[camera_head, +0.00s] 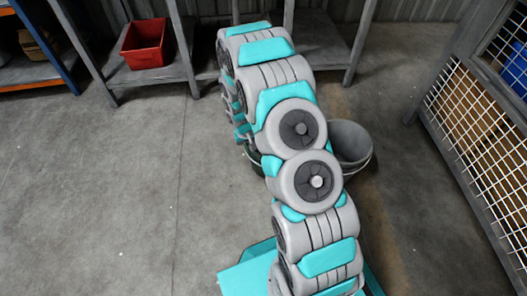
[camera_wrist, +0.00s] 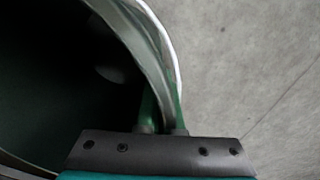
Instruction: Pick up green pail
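The green pail fills the left of the wrist view, with a dark green inside and a pale, curved rim (camera_wrist: 150,38). In the head view my arm hides most of it; a dark sliver of the pail (camera_head: 253,156) shows left of the arm. My gripper (camera_wrist: 162,100) is at the pail's rim, with one narrow finger inside the wall and one outside. The fingers are close together and look shut on the rim. Whether the pail stands on the floor or is lifted cannot be told.
A grey pail (camera_head: 351,145) stands just right of my arm. A red bin (camera_head: 145,44) sits on a low shelf at the back left. A wire-mesh rack (camera_head: 480,125) stands at the right. The concrete floor at the left (camera_head: 110,190) is clear.

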